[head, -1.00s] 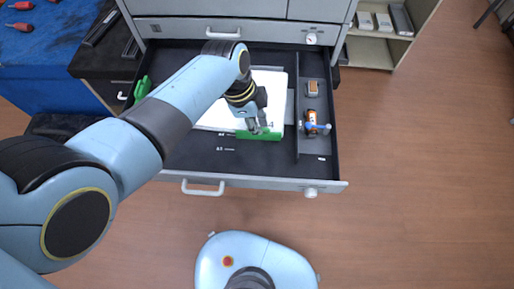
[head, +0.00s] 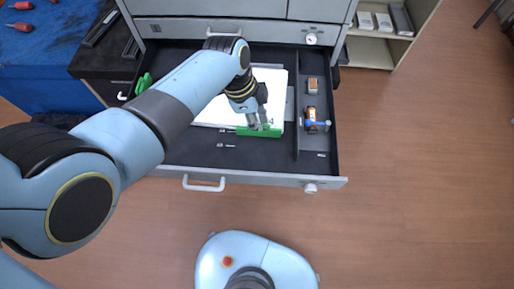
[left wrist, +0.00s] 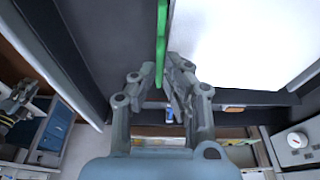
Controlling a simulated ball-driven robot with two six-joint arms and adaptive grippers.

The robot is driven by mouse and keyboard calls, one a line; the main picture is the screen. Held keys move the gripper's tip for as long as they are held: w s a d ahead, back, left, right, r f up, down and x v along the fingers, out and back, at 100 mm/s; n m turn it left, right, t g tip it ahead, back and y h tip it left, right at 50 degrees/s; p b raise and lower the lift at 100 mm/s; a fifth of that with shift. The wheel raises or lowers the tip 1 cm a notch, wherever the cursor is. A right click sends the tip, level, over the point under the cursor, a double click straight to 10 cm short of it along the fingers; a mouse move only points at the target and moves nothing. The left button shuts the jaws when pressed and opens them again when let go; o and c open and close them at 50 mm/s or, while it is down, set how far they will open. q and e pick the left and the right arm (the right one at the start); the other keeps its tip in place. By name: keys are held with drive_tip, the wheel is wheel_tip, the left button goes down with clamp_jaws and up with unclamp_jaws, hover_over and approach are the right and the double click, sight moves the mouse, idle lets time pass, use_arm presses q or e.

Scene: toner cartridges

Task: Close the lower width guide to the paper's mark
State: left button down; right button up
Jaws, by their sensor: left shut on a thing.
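The lower width guide (head: 262,132) is a green bar in the open drawer, lying along the lower edge of the white paper (head: 272,86). My left gripper (head: 258,122) is shut on the guide's upright edge. In the left wrist view, the green guide (left wrist: 161,42) runs between the fingers of my left gripper (left wrist: 160,80), with the white paper (left wrist: 240,45) to its right. In the head view the guide appears to touch or nearly touch the paper's lower edge; any gap is too small to tell. Small pale marks (head: 226,146) lie on the drawer floor below. My right gripper is not in view.
Another green guide (head: 143,84) stands left of the paper, partly behind my left arm. A side compartment at right holds an orange-and-grey block (head: 313,86) and an orange-and-black item with a blue part (head: 313,120). The drawer front (head: 250,181) bounds the near side.

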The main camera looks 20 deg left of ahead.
use_arm(q)
drive_tip(key=shift+w+a, duration=0.2)
drive_tip(key=shift+w, duration=0.4)
idle(0.4)
drive_tip(key=c, duration=1.6)
unclamp_jaws()
drive_tip(key=shift+o, duration=0.2)
drive_tip(key=shift+r, duration=0.1)
drive_tip(key=d+p+v, duration=0.1)
drive_tip(key=p+v, duration=0.5)
drive_tip(key=p, duration=0.1)
drive_tip(key=shift+d+r, duration=0.2)
drive_tip(key=shift+r, duration=0.3)
drive_tip(key=shift+w, duration=0.1)
